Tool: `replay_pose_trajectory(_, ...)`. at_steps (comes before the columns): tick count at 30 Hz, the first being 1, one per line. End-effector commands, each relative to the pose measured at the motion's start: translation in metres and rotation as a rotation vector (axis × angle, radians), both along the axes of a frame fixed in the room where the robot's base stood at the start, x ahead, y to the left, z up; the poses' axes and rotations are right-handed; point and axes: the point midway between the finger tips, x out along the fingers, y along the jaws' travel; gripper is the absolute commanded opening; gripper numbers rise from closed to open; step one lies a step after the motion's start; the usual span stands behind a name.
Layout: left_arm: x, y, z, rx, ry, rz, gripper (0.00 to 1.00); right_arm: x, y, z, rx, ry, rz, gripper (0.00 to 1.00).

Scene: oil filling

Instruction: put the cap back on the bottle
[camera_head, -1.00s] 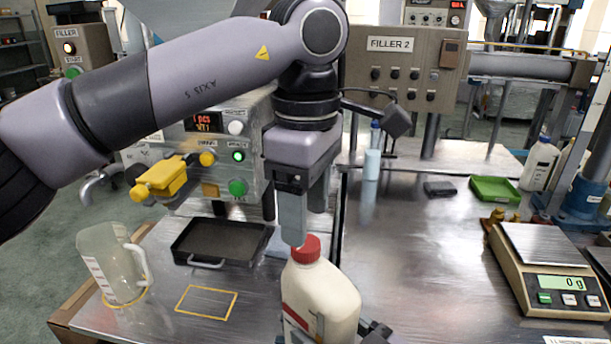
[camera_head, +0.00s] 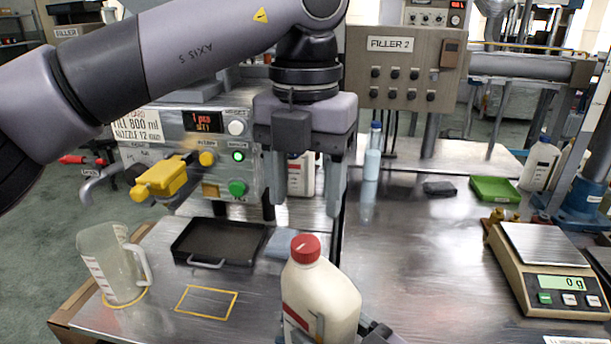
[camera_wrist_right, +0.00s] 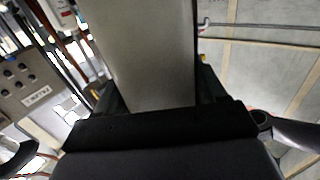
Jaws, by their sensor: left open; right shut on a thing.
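The cream bottle (camera_head: 326,293) stands at the lower middle of the head view. The red cap (camera_head: 305,248) sits on the bottle's mouth; I cannot tell how tightly. My left gripper (camera_head: 307,205) is open and empty, above and behind the cap, its two fingers pointing down and apart from it. My right gripper is shut on the bottle at its lower right side; its fingertips are mostly hidden in the head view. In the right wrist view the bottle's pale side (camera_wrist_right: 150,55) fills the space between the dark fingers.
A black tray (camera_head: 222,243) and a clear measuring jug (camera_head: 110,265) stand at the left, near a yellow outlined square (camera_head: 206,302). A scale (camera_head: 545,262) reading 0 g is at the right, with a green tray (camera_head: 495,190) behind. The steel table between bottle and scale is clear.

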Motion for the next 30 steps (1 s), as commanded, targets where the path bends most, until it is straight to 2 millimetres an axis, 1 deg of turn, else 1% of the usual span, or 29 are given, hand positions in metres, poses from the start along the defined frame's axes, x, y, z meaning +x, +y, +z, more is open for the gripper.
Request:
replay_pose_trajectory(1,-0.0001,0.0000,0.0022,0.001,-0.001,0.077,0.60,0.0003,0.0004,0.0032,0.003,-0.007,0.001,0.00)
replay_pose_trajectory(3,-0.0003,0.0000,0.0041,0.001,-0.001,0.189,0.60,0.0003,0.0005,0.0032,0.003,-0.007,0.001,0.00)
replay_pose_trajectory(6,-0.0006,0.0000,0.0064,0.000,0.000,0.330,0.60,0.0003,0.0005,0.0032,0.003,-0.007,0.001,0.00)
replay_pose_trajectory(12,-0.0011,0.0000,0.0098,0.000,0.000,0.530,0.60,0.0003,0.0005,0.0032,0.003,-0.007,0.001,0.00)
replay_pose_trajectory(18,-0.0012,0.0000,0.0110,0.001,0.000,0.600,0.60,0.0003,0.0005,0.0032,0.003,-0.007,0.001,0.00)
replay_pose_trajectory(27,-0.0012,0.0000,0.0106,0.001,0.000,0.601,0.60,0.0003,0.0005,0.0032,0.003,-0.007,0.001,0.00)
replay_pose_trajectory(30,-0.0011,0.0002,0.0062,0.002,0.002,0.601,0.60,0.0003,0.0005,0.0032,0.003,-0.007,0.001,0.00)
